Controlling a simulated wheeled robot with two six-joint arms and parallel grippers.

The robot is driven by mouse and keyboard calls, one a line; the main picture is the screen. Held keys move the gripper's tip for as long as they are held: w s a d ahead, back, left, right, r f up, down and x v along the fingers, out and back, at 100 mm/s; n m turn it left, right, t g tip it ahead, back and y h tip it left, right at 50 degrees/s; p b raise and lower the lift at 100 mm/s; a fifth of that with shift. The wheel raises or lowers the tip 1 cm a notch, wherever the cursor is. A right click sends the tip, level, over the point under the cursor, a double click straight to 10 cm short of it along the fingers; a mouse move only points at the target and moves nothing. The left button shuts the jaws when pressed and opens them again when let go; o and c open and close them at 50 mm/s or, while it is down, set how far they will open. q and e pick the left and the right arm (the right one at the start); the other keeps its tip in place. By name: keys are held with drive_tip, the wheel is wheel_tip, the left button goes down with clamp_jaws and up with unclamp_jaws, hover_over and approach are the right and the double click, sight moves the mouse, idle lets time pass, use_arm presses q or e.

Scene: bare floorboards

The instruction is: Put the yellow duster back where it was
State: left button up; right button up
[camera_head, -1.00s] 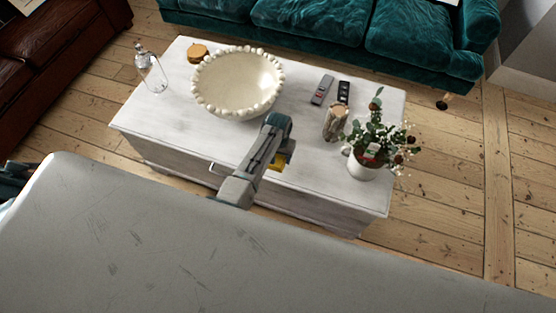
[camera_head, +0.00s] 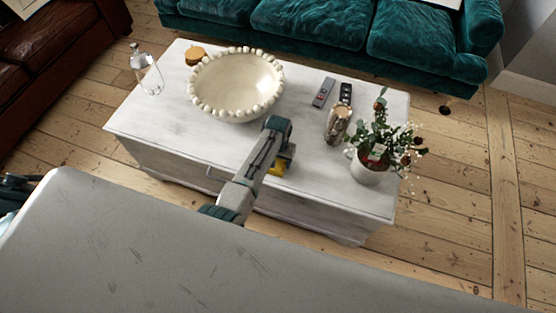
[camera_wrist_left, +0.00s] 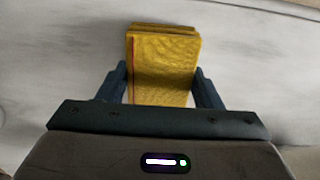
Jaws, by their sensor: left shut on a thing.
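The yellow duster (camera_wrist_left: 163,65) is a folded yellow block between the two dark fingers of my left gripper (camera_wrist_left: 163,85) in the left wrist view. The gripper is shut on it. In the head view a small yellow part of the duster (camera_head: 277,169) shows beside my left gripper (camera_head: 279,160), over the front part of the white coffee table (camera_head: 180,115). My forearm hides the rest. I cannot tell whether the duster touches the tabletop. My right gripper is not in view.
A beaded cream bowl (camera_head: 236,84), a glass bottle (camera_head: 147,72) and a small amber round thing (camera_head: 195,55) stand on the table's left half. Two remotes (camera_head: 323,93), a shiny cup (camera_head: 338,124) and a potted plant (camera_head: 368,168) stand on the right. A teal sofa (camera_head: 310,28) stands behind.

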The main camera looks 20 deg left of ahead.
sight(278, 161)
use_arm(q)
drive_tip(key=shift+f, duration=0.15)
drive_tip(key=o, duration=0.9)
drive_tip(key=shift+o, duration=0.2)
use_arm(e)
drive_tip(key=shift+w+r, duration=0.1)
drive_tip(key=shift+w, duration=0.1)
use_arm(q)
drive_tip(key=shift+r, duration=0.3)
wheel_tip(278, 161, up, 12)
drive_tip(key=p, duration=0.1)
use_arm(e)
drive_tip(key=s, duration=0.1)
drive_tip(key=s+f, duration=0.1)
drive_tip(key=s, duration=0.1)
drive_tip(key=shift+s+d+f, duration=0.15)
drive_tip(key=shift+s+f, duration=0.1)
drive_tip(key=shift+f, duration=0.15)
use_arm(q)
drive_tip(key=shift+s+f, duration=0.1)
drive_tip(key=shift+f, duration=0.1)
